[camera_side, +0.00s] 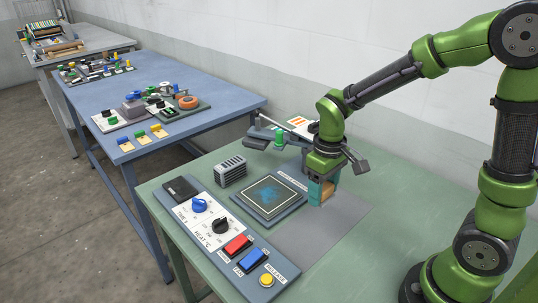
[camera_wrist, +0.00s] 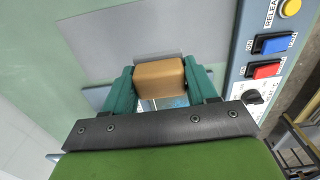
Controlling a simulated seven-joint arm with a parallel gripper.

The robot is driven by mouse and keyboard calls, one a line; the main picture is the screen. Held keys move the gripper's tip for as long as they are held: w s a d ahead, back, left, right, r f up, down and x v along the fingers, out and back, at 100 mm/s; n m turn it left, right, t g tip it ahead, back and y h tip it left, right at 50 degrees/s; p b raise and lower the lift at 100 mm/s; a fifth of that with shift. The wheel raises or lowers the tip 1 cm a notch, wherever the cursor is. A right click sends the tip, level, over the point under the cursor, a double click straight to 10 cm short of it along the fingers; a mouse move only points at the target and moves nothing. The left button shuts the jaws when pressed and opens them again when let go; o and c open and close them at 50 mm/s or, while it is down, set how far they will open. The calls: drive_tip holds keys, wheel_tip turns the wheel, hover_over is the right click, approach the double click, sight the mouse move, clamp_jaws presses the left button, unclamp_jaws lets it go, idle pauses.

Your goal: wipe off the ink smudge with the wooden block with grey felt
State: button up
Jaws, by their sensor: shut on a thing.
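My gripper (camera_side: 321,190) has teal fingers and is shut on the wooden block (camera_side: 327,190), just right of the dark square plate. In the wrist view the block (camera_wrist: 159,79) sits between the two fingers of my gripper (camera_wrist: 160,85). The grey felt is mostly hidden; a thin grey strip shows along the block's far edge in the wrist view. The ink smudge (camera_side: 268,193) is a bluish patch in the middle of the dark square plate (camera_side: 246,208). The block is beside the plate, not over the smudge. I cannot tell whether it touches the surface below.
A control panel (camera_side: 213,228) with knobs, red and blue switches and a yellow button runs along the front edge. A grey mat (camera_side: 325,235) lies clear on the green table. A blue table (camera_side: 190,85) with several parts stands beyond.

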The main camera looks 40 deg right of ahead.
drive_tip(key=o, duration=0.5)
drive_tip(key=c, duration=0.4)
drive_tip(key=shift+f, duration=0.2)
drive_tip(key=shift+w+a+f, duration=0.1)
drive_tip(key=shift+w+f, duration=0.15)
approach(277, 201)
drive_tip(key=d, duration=0.1)
drive_tip(key=r, duration=0.1)
drive_tip(key=shift+d+f, duration=0.2)
drive_tip(key=shift+f, duration=2.95)
drive_tip(key=shift+w+f, duration=0.4)
drive_tip(key=shift+f, duration=0.35)
drive_tip(key=shift+c, duration=0.3)
drive_tip(key=shift+w+f, duration=0.1)
drive_tip(key=shift+w, duration=3.3)
drive_tip(key=shift+s, duration=3.95)
drive_tip(key=shift+w+a, duration=0.25)
drive_tip(key=shift+a, duration=0.45)
drive_tip(key=shift+w, duration=3.85)
drive_tip(key=shift+s, duration=3.95)
wheel_tip(277, 201, up, 8)
drive_tip(key=shift+r, duration=0.2)
